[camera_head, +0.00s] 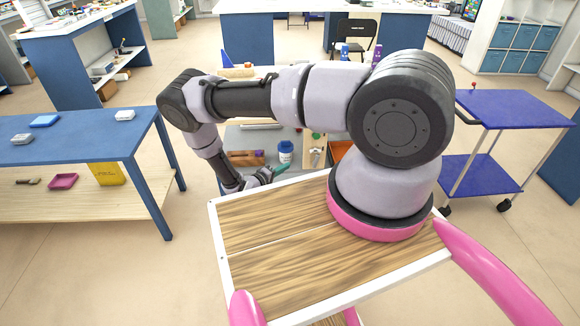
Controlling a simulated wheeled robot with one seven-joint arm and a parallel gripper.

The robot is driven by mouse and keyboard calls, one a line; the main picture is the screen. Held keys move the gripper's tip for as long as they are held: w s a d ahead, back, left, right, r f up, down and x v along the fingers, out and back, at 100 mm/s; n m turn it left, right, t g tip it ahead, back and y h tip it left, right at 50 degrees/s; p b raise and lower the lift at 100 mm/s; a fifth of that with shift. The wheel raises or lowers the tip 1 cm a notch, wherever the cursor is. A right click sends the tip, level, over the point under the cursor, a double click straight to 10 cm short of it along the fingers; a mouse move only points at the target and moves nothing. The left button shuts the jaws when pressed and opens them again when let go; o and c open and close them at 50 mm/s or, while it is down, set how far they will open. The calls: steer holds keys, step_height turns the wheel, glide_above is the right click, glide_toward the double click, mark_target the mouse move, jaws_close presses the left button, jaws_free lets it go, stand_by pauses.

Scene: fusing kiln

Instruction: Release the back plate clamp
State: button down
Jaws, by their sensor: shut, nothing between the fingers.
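My gripper (266,177) is small in the head view, low beyond the near wooden top, at the front of a grey work surface (236,136). Its fingers look closed with nothing held, though my arm and the small scale blur the detail. A teal piece (281,168) shows right beside the fingertips; I cannot tell whether they touch. I cannot make out the back plate clamp for certain. A pale wooden board with a green knob (315,137) stands right of the gripper, apart from it. My arm hides much of the area behind.
A white jar with a blue label (285,150) and a brown wooden block (246,158) are on the grey surface. A blue table (80,145) stands left, a blue cart (510,108) right. Open floor lies between them and the work area.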

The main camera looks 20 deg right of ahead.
mark_target(316, 161)
steer(key=shift+a+f, duration=0.1)
steer(key=shift+f, duration=0.05)
steer(key=x, duration=1)
steer(key=shift+d, duration=0.35)
steer(key=shift+s+d+f, duration=0.1)
steer(key=shift+s+d, duration=0.1)
steer(key=shift+d, duration=0.3)
steer(key=shift+s+d+f, duration=0.1)
steer(key=shift+s+d, duration=0.1)
steer(key=shift+d, duration=0.3)
steer(key=shift+s+d+f, duration=0.1)
steer(key=shift+s+d, duration=0.05)
steer(key=shift+d, duration=0.45)
